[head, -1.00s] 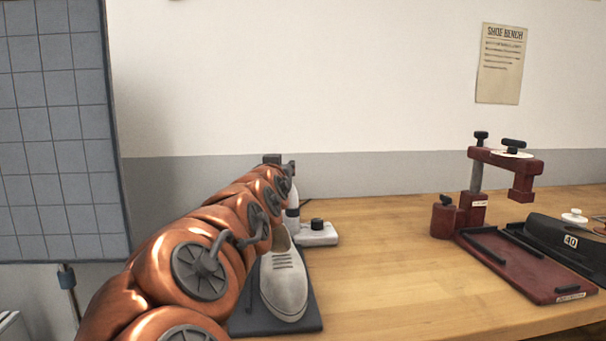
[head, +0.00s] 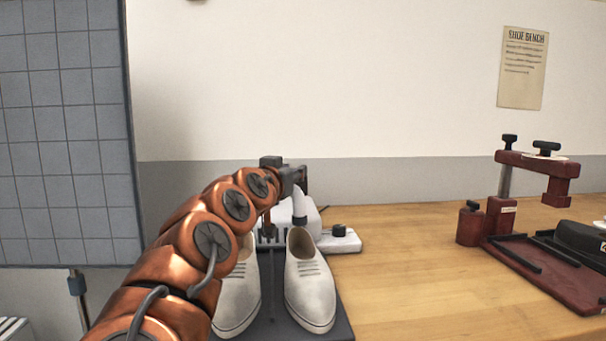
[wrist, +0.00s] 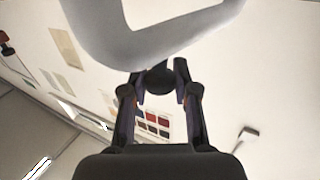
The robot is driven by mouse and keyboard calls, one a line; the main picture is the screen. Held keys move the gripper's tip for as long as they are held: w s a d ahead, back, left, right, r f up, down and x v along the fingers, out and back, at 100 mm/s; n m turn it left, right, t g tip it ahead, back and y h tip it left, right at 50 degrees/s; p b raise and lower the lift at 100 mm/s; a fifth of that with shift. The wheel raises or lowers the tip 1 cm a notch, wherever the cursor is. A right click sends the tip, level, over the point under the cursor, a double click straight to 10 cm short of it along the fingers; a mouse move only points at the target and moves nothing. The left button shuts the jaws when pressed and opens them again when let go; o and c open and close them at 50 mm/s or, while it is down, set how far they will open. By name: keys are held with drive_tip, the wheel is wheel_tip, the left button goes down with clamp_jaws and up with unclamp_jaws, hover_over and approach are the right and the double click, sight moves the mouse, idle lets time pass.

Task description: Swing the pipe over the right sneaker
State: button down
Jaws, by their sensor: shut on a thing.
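Two pale grey-white sneakers stand side by side on a dark base in the head view. The right sneaker (head: 309,288) shows whole; the left sneaker (head: 237,298) is partly behind my arm. A pale pipe end (head: 299,206) hangs just above and behind the right sneaker's opening; whether it is exactly over the opening is hard to tell. My gripper (head: 300,180) is at the top of this pipe end. In the wrist view, my gripper (wrist: 160,92) is shut on a dark round knob (wrist: 160,77), with a pale curved piece, seemingly the pipe, beyond it.
A white unit (head: 340,241) with a black knob stands behind the sneakers. A dark red press (head: 530,270) with a black block sits at the right. The wooden bench (head: 420,260) between is clear. A grey gridded panel (head: 70,140) stands at the left.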

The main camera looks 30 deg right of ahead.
drive_tip(key=shift+s, duration=0.1)
drive_tip(key=c, duration=1.1)
unclamp_jaws()
drive_tip(key=shift+s, duration=0.1)
drive_tip(key=shift+o, duration=1.1)
drive_tip(key=v, duration=0.7)
drive_tip(key=shift+a, duration=0.2)
drive_tip(key=shift+s+r, duration=0.1)
drive_tip(key=shift+r, duration=0.05)
